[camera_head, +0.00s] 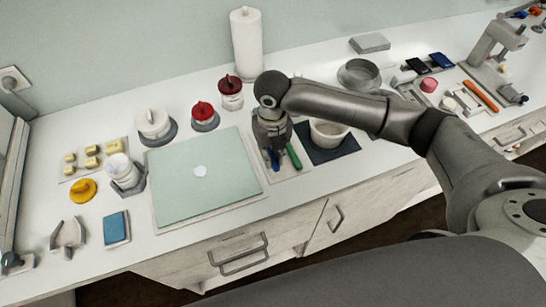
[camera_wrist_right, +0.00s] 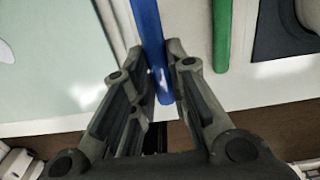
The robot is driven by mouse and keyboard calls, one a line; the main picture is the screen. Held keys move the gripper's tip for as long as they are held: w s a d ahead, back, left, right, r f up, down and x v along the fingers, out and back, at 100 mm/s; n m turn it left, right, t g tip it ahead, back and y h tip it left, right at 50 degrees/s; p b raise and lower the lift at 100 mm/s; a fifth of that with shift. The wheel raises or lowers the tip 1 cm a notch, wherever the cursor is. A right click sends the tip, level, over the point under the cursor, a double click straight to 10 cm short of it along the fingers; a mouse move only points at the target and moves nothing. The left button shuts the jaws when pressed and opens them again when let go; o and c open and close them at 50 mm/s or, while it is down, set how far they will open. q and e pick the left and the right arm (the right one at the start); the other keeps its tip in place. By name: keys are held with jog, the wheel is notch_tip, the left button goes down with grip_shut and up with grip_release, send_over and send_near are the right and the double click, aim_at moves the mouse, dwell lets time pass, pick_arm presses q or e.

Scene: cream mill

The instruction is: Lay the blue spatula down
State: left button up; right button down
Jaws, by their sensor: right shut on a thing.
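My right gripper (camera_head: 271,146) is over the counter just right of the pale green mat, pointing down. In the right wrist view, its two fingers (camera_wrist_right: 157,58) are closed on either side of the handle of the blue spatula (camera_wrist_right: 150,22). A short blue piece of the spatula (camera_head: 276,160) shows below the gripper in the head view; its far end is hidden. It is over or on a light tray (camera_head: 281,178); I cannot tell whether it touches. A green-handled tool (camera_head: 294,157) lies on that tray to its right. My left gripper is not in view.
The pale green mat (camera_head: 215,182) with a small white disc lies left of the gripper. A white bowl (camera_head: 328,134) on a dark mat (camera_head: 340,152) stands close on the right. Red-topped jars (camera_head: 231,93) and a paper roll (camera_head: 246,45) stand behind.

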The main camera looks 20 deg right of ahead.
jog(key=f, duration=0.1)
jog(key=f+p, duration=0.1)
jog(key=f, duration=0.1)
jog(key=shift+w+d+f+p, duration=0.1)
jog(key=shift+d+p, duration=0.2)
jog(key=shift+p, duration=0.05)
jog(key=shift+f, duration=0.2)
jog(key=shift+f, duration=0.2)
jog(key=c, duration=1.4)
grip_release()
jog(key=shift+r, duration=0.1)
notch_tip(320, 180, up, 11)
jog(key=b, duration=0.3)
jog(key=shift+w, duration=0.1)
jog(key=shift+r, duration=0.65)
